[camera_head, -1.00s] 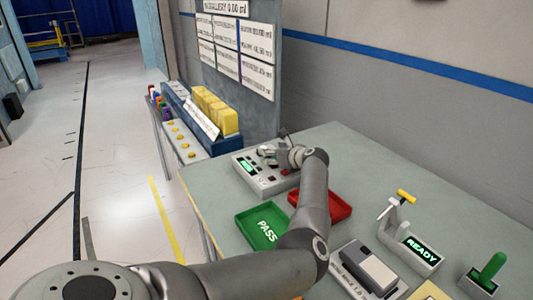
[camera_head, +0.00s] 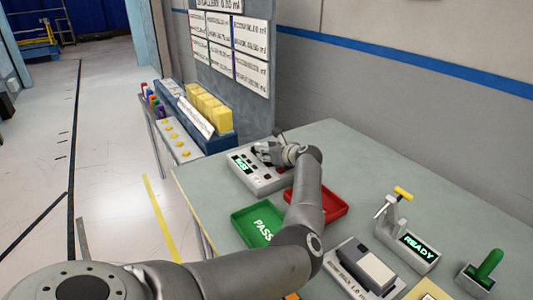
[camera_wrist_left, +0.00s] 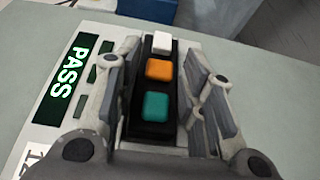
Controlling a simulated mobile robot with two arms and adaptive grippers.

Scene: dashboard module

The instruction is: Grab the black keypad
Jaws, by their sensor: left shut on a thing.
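The black keypad (camera_wrist_left: 157,88) is a narrow black block with a white, an orange and a teal button in a row. It lies between the fingers of my left gripper (camera_wrist_left: 161,72), which is shut on it. In the head view my left gripper (camera_head: 268,152) is over the far part of the pale module (camera_head: 266,184), and it mostly hides the keypad there. The module's lit green display (camera_wrist_left: 68,80) reads PASS in the wrist view. I cannot tell whether the keypad touches the module. My right gripper is not in view.
A green PASS tray (camera_head: 243,219) and a red tray (camera_head: 327,203) lie in front of the module. A READY fixture (camera_head: 418,250), a green-handled stand (camera_head: 476,277) and a grey device stand at right. Yellow bins (camera_head: 207,106) stand behind left. The table's back right is clear.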

